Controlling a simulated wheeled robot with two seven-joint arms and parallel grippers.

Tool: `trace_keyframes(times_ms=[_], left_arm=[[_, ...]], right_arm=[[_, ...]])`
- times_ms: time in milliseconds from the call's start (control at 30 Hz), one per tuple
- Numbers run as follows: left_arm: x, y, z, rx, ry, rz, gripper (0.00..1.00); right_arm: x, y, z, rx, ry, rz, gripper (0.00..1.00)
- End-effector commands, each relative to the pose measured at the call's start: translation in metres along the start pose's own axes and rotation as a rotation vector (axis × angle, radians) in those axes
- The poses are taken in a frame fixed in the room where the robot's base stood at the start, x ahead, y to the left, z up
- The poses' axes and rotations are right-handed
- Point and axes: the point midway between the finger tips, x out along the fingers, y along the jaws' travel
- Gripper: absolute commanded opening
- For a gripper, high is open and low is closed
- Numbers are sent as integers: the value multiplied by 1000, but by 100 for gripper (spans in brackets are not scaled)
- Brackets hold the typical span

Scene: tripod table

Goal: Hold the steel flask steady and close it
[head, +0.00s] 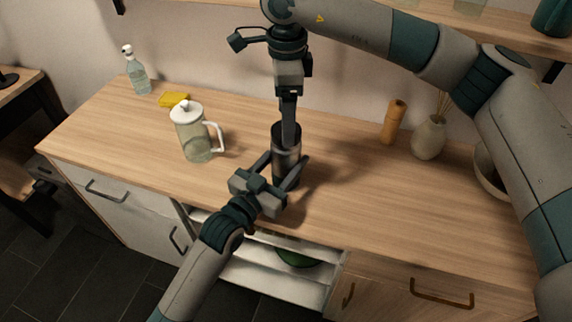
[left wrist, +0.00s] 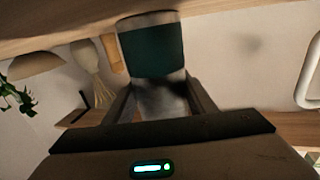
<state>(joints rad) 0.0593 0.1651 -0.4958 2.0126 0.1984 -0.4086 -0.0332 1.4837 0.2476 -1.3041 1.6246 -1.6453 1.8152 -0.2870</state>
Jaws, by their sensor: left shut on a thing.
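The steel flask (head: 285,138) stands upright on the wooden counter near its front edge. My left gripper (head: 285,172) reaches in from the front with one finger on each side of the flask and is shut on it. In the left wrist view, the flask (left wrist: 152,50) shows between the fingers, with a dark green band and grey metal. My right gripper (head: 289,143) points straight down at the top of the flask, its fingertips at or in front of the rim. It is seen edge-on, so its opening is unclear. I cannot make out a lid; the right fingers cover part of the top.
A glass jug with a white lid (head: 196,139) stands left of the flask. A yellow sponge (head: 174,100) and a clear bottle (head: 137,74) are farther back left. A wooden mill (head: 393,122) and a vase (head: 429,138) stand right. Counter right of the flask is clear.

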Motion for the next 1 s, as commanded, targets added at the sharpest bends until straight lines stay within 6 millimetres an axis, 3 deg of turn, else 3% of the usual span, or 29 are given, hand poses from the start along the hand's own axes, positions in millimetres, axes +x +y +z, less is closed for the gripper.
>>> trace_keyframes(times_ms=[400,600,900,933,1000], left_arm=[[0,0,1,1,-2,0,0],[0,0,1,1,-2,0,0],[0,0,1,1,-2,0,0],[0,0,1,1,-2,0,58],[0,0,1,1,-2,0,72]], right_arm=[[-70,0,0,0,-1,-2,74],[-83,0,0,1,1,-1,74],[-84,0,0,0,0,0,74],[-84,0,0,0,0,0,74],[-84,0,0,0,0,0,74]])
